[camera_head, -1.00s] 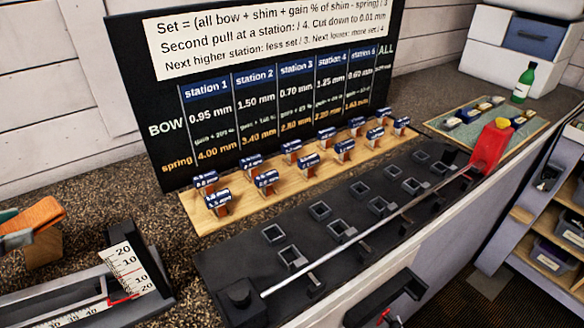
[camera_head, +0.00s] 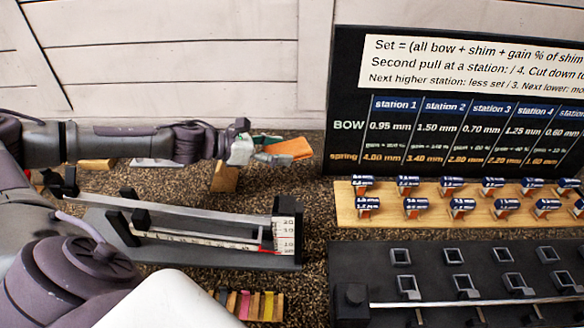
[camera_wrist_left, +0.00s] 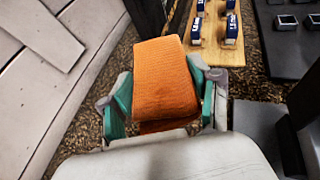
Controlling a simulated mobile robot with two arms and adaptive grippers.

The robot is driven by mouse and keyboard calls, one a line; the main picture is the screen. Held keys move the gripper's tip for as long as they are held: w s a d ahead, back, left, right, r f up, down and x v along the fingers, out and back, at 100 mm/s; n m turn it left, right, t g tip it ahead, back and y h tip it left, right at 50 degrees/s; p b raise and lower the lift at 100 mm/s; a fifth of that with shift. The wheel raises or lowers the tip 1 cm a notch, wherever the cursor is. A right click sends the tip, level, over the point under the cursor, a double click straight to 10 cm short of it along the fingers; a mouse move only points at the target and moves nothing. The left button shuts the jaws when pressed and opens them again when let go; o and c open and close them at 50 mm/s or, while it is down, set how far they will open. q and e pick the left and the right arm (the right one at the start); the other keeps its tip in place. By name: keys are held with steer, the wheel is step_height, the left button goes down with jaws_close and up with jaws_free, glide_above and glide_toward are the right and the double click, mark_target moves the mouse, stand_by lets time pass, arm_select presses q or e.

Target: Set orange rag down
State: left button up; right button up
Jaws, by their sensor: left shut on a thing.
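The orange rag (camera_head: 289,149) is a folded, block-like cloth. My left gripper (camera_head: 262,154) comes in from the left and is shut on it, with green fingertips at its sides. The rag juts out ahead of the fingers, above the back of the speckled counter, left of the black board. In the left wrist view the rag (camera_wrist_left: 165,82) sits between the two green fingers of the left gripper (camera_wrist_left: 166,100). Its far end points toward the board's edge. My right gripper is in neither view.
A wooden block (camera_head: 224,177) stands just below the gripper. A measuring fixture with a scale (camera_head: 286,238) lies in front. The black chart board (camera_head: 345,110) and a wooden rack (camera_head: 370,210) of small labelled pieces are to the right. Bare counter (camera_head: 285,180) shows beneath the rag.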

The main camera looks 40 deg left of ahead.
mark_target(292, 145)
arm_select(q)
steer(key=w+d+p, duration=0.1)
steer(key=w+p, duration=0.1)
steer(key=p, duration=0.1)
steer(key=shift+w+d+r, duration=0.35)
steer(key=shift+d+r, duration=0.05)
step_height(292, 145, down, 9)
steer(key=shift+w+d+r+b, duration=0.1)
steer(key=shift+r+b, duration=0.05)
steer(key=shift+b, duration=0.25)
step_height(292, 145, down, 4)
steer(key=shift+f+p, duration=0.1)
steer(key=shift+p, duration=0.25)
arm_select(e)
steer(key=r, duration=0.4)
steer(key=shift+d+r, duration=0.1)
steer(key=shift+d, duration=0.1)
arm_select(q)
steer(key=shift+f+b, duration=0.3)
steer(key=shift+b, duration=0.05)
steer(key=o, duration=0.7)
steer(key=shift+o, duration=0.2)
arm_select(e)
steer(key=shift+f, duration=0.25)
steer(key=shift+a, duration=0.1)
